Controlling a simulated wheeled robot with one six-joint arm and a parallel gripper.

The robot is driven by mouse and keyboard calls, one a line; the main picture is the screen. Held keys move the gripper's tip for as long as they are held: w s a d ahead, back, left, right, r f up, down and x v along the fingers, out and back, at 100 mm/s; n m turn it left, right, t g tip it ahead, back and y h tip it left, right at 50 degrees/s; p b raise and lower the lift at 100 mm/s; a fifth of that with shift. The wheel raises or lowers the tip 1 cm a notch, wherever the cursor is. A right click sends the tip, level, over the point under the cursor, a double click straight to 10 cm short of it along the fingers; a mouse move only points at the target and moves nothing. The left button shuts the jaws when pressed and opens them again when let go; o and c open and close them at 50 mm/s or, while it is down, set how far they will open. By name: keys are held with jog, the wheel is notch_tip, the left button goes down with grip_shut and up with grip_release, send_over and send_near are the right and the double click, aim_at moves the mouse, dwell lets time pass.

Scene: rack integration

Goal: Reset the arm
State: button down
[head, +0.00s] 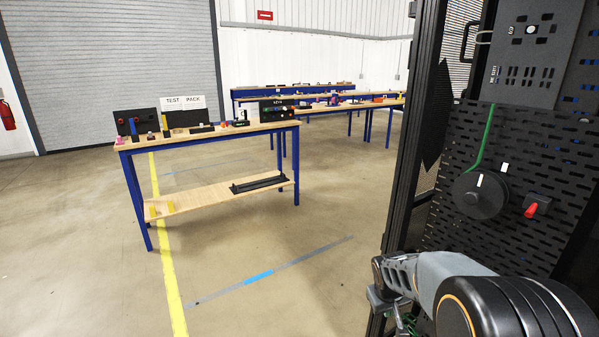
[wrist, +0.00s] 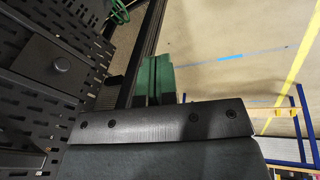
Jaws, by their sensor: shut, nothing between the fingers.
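My gripper shows in the wrist view as two green fingers (wrist: 156,78) pressed together beyond a dark bar. They are shut with nothing between them. In the head view my arm reaches in from the lower right, in front of the black rack (head: 408,130). The fingers are hard to make out there. The rack's perforated panel (head: 440,150) carries a round black knob (head: 480,195) with a white mark and a red switch (head: 531,210). A green cable (head: 486,135) runs down to the knob. The panel (wrist: 85,40) also fills the left of the wrist view, close to my gripper.
A blue-legged workbench (head: 205,135) stands at left with a "TEST PACK" sign (head: 183,102) and several parts. More benches (head: 350,105) stand behind. The floor between the bench and rack is clear, with yellow (head: 170,280) and blue (head: 260,278) tape lines.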

jog(key=s+a+r+p, duration=0.2)
jog(key=s+r+p, duration=0.1)
jog(key=s+r, duration=0.2)
jog(key=s+a+r+m+y+p, duration=0.1)
jog(key=s+r+p, duration=0.3)
jog(key=r, duration=0.6)
jog(key=s+a+r+m+t+y+p, duration=0.1)
jog(key=s+a+r+p, duration=0.2)
jog(key=s+r, duration=0.4)
jog(key=shift+s+a+r+p, duration=0.25)
jog(key=shift+s+r+p, duration=0.1)
jog(key=shift+r+p, duration=0.3)
